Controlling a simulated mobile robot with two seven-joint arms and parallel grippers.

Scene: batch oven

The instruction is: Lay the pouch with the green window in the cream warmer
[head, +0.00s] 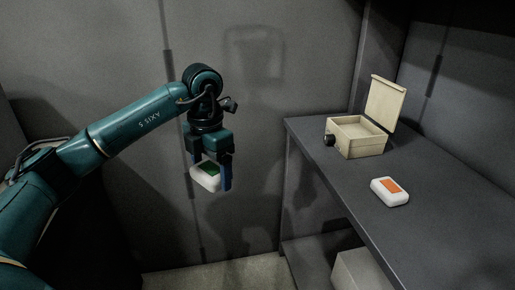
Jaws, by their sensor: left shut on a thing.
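My left gripper (211,172) is shut on the white pouch with the green window (205,181). It holds the pouch in the air, to the left of the counter and clear of it. The gripper's fingers hide part of the pouch. The cream warmer (350,149) stands on the back part of the counter with its lid (386,102) raised on the right side. Its inside looks empty from here. A dark round knob is on its left side. My right gripper does not show.
A white pouch with an orange window (390,192) lies on the dark counter (340,192), in front of the warmer and to its right. The counter's left edge lies between my gripper and the warmer. A pale box (362,270) sits below the counter.

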